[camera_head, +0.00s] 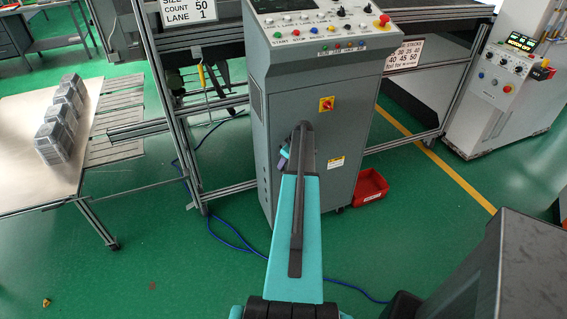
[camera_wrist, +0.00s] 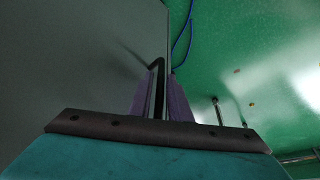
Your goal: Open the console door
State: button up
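The grey console (camera_head: 305,75) stands in the middle of the head view, its sloped top full of buttons. Its front door (camera_head: 347,125) looks flush with the cabinet and carries a red-and-yellow switch. My arm covers the door's left part. In the wrist view the grey console surface (camera_wrist: 75,60) fills the left side. My gripper (camera_wrist: 161,85) has its two purple fingers on either side of a dark bent bar (camera_wrist: 158,65), which looks like the door handle. Whether the fingers press on it I cannot tell. In the head view the fingers are mostly hidden behind my arm.
A red bin (camera_head: 370,187) sits on the floor right of the console. A table (camera_head: 35,190) with clear containers stands left, beside a metal frame. A blue cable (camera_head: 228,240) lies on the green floor. A second control cabinet (camera_head: 500,100) stands at right.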

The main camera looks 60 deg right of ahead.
grip_shut()
